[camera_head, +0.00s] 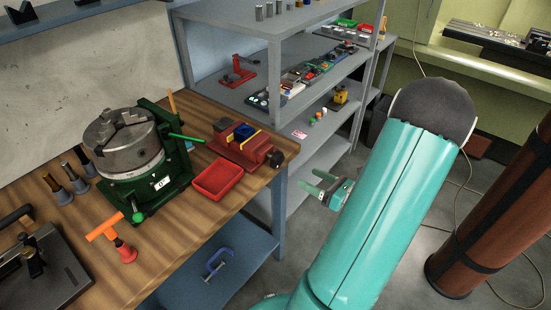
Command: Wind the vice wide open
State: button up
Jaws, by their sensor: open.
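The red vice (236,154) sits on the wooden bench near its right end. A blue piece (243,131) shows at its jaws, with yellow strips beside it; I cannot tell how far apart the jaws stand. A dark knob or handle (277,160) is at the vice's right end, by the bench edge. My gripper (313,182) is open and empty, its green fingers pointing left. It is right of the vice and appears clear of the handle. My teal arm hides part of the gripper.
A red tray (217,179) lies in front of the vice. A green-based chuck (128,150) stands to the left, its green lever reaching towards the vice. An orange T-handle tool (113,238) is at the front. Grey shelves (285,118) with parts stand behind.

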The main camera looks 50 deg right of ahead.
aim_at(280, 161)
jog(key=w, duration=1.3)
jog(key=shift+w+a+f, duration=0.1)
jog(key=shift+w+a, duration=0.1)
jog(key=shift+a, duration=0.15)
jog(key=shift+c, duration=0.2)
jog(key=c, duration=0.9)
